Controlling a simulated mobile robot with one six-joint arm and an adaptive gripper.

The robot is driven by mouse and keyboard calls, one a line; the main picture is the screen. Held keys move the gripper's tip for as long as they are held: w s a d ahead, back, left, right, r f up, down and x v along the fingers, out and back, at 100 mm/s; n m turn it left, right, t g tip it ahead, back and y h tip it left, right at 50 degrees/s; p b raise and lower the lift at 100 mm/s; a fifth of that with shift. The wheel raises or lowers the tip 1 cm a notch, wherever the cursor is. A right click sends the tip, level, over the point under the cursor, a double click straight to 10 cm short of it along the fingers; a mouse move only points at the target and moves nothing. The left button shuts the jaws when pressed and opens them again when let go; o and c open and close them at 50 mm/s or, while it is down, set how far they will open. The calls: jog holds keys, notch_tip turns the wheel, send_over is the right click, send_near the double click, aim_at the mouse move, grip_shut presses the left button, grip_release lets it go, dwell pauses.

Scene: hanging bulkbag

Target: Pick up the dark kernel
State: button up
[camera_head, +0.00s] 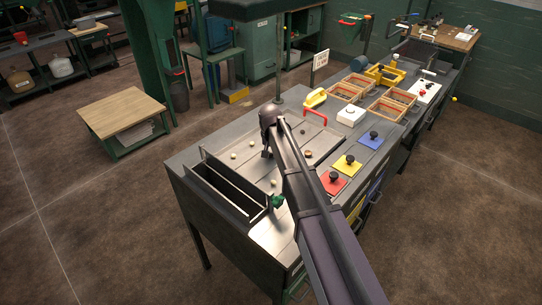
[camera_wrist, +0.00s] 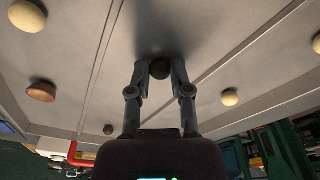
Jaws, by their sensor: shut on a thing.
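The dark kernel (camera_wrist: 160,69) is a small dark brown ball held between my fingertips in the wrist view. My gripper (camera_wrist: 160,72) is shut on it, one finger on each side, close to the pale metal tray surface (camera_wrist: 215,50). I cannot tell if the kernel still touches the tray. In the head view my gripper (camera_head: 267,154) points down into the tray (camera_head: 222,148) among the loose kernels, and the dark kernel is hidden there.
Pale kernels (camera_wrist: 230,97) (camera_wrist: 27,16) lie scattered around, with a brown cut piece (camera_wrist: 41,91) and another small dark one (camera_wrist: 108,129). A two-slot dark bin (camera_head: 222,192) stands at the tray's near left. Red, yellow and blue knobbed plates (camera_head: 333,183) lie right of my arm.

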aim_at(271, 154)
jog(key=shift+r, duration=0.2)
notch_tip(271, 154, up, 3)
jog(key=p, duration=0.3)
jog(key=shift+s+d+r+p, duration=0.2)
jog(key=shift+r+p, duration=0.1)
jog(key=shift+p, duration=0.2)
jog(key=s+d+r+p, duration=0.1)
jog(key=s+d, duration=0.8)
jog(key=d, duration=0.3)
jog(key=shift+d, duration=0.25)
jog(key=shift+s, duration=0.1)
dwell(0.4)
